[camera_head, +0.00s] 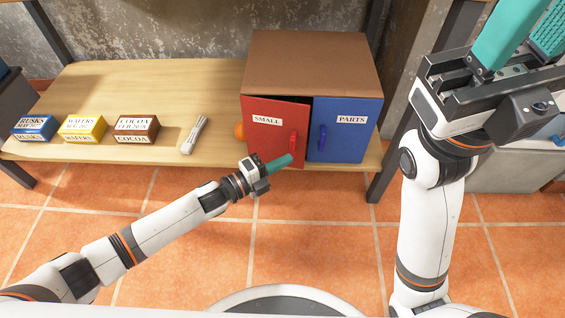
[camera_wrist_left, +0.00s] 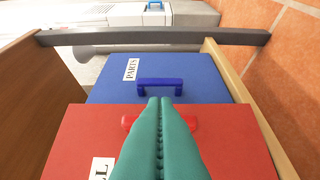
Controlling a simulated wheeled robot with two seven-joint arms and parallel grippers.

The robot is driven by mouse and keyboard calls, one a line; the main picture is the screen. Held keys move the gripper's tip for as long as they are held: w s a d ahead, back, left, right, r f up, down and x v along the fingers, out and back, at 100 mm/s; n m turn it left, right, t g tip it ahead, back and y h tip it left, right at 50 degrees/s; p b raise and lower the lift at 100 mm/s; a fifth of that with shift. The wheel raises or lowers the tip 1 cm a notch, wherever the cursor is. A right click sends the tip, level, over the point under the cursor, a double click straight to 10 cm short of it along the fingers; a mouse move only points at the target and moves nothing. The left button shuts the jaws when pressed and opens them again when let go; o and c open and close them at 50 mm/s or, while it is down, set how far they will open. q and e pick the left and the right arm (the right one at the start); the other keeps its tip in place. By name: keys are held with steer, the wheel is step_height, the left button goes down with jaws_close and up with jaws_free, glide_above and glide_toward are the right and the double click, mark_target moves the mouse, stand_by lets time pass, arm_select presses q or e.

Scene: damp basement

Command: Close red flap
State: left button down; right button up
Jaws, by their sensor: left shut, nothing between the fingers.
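The red flap (camera_head: 272,140), labelled SMALL, is the left door of a brown-topped cabinet (camera_head: 315,62). It stands slightly ajar, with a dark gap along its top, its right edge out from the cabinet. Its red handle (camera_head: 293,142) is near that edge. The blue door (camera_head: 343,135), labelled PARTS, looks shut. My left gripper (camera_head: 280,163) is shut and empty, in front of the flap's lower right. In the left wrist view its teal fingers (camera_wrist_left: 160,130) partly hide the red handle (camera_wrist_left: 192,123); contact cannot be told. My right gripper (camera_head: 527,38) is open, raised at the right.
The cabinet stands on a wooden shelf (camera_head: 100,85). Boxes of rusks (camera_head: 35,127), wafers (camera_head: 83,128) and cocoa (camera_head: 136,128) stand to the left, with a pale bundle (camera_head: 194,134) beside them. An orange object (camera_head: 239,131) is partly hidden by the cabinet. A dark shelf post (camera_head: 385,165) stands right.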

arm_select(q)
steer(key=shift+w+d, duration=0.15)
steer(key=shift+w, duration=0.45)
